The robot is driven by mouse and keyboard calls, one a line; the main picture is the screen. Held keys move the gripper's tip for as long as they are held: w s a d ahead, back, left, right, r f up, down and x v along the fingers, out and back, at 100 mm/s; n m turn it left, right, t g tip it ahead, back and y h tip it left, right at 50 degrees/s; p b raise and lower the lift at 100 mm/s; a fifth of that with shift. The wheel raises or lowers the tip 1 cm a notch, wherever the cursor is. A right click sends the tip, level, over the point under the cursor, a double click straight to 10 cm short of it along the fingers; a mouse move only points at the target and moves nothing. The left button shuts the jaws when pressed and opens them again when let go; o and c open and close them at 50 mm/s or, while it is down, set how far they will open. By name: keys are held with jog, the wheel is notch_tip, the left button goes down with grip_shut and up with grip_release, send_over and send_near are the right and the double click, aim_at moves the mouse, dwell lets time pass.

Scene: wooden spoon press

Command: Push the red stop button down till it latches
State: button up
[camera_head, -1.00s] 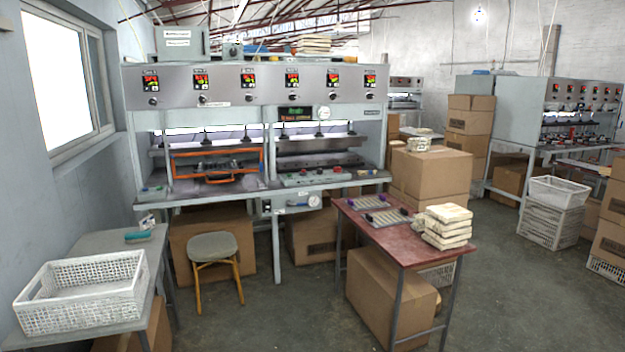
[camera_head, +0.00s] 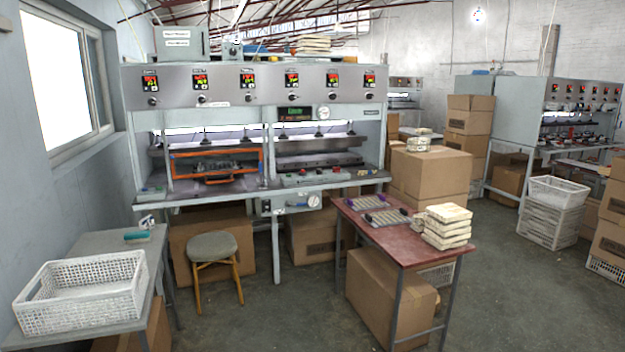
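The press (camera_head: 225,87) is a wide grey machine with two bays, standing against the back wall. Small red buttons (camera_head: 303,172) show on the control strip at the front of its right bay. They are only a few pixels wide, so I cannot tell which is the stop button or whether any is pressed down. An orange guard frame (camera_head: 262,164) stands across the left bay. A lit display (camera_head: 294,113) sits above the right bay. My gripper is not in view, and nothing of my arm shows near the press.
A stool (camera_head: 212,245) stands before the left bay. A red table (camera_head: 425,243) with trays and stacked pale bundles stands front right. A white basket (camera_head: 83,315) sits on a side table at left. Cartons fill the space under the press. Grey floor is open between stool and red table.

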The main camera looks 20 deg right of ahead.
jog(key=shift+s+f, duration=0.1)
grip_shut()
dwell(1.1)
